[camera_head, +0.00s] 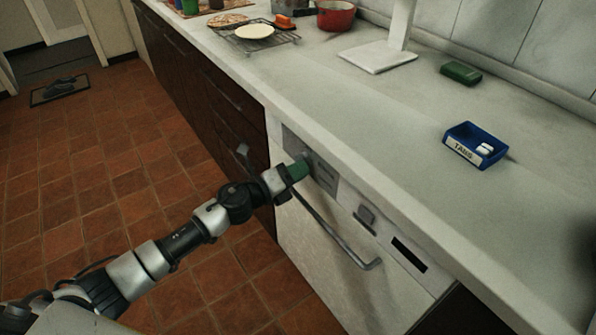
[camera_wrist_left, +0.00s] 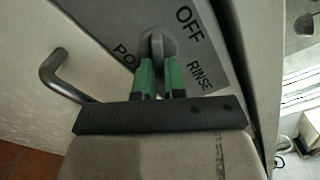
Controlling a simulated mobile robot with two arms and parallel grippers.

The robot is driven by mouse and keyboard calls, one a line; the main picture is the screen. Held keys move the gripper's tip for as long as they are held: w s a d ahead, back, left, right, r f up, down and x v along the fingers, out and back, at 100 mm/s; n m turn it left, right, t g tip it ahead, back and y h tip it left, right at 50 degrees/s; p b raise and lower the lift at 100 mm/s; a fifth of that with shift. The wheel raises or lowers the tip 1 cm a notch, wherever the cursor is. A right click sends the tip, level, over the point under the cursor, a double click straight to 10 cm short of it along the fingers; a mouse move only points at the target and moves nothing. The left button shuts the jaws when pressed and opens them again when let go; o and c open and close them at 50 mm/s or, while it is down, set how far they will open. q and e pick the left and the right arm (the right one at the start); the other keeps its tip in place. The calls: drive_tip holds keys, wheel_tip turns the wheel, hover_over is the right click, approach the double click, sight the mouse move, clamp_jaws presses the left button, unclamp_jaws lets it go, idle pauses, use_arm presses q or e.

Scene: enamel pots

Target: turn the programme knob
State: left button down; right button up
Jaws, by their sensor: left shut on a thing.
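The programme knob (camera_wrist_left: 158,44) is a grey knob on the dishwasher's grey panel (camera_wrist_left: 112,22), seen in the left wrist view. The words OFF and RINSE show beside it, and a word starting PO is partly hidden. My left gripper (camera_wrist_left: 159,66) has green fingers, one on each side of the knob's grip, shut on it. In the head view my left gripper (camera_head: 302,168) is at the panel at the top left of the dishwasher front (camera_head: 310,245), and it hides most of the knob. My right gripper is not in view.
The dishwasher handle (camera_head: 335,235) juts out below the panel. The counter edge overhangs just above. On the counter are a blue TABS box (camera_head: 463,149), a green block (camera_head: 460,72), a red pot (camera_head: 336,15) and a wire rack (camera_head: 240,43). The tiled floor in front is clear.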

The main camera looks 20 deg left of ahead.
use_arm(q)
drive_tip(key=shift+f, duration=0.1)
drive_tip(key=c, duration=1.2)
unclamp_jaws()
drive_tip(key=v, duration=1)
drive_tip(key=shift+s+a+b, duration=0.3)
drive_tip(key=shift+b, duration=0.1)
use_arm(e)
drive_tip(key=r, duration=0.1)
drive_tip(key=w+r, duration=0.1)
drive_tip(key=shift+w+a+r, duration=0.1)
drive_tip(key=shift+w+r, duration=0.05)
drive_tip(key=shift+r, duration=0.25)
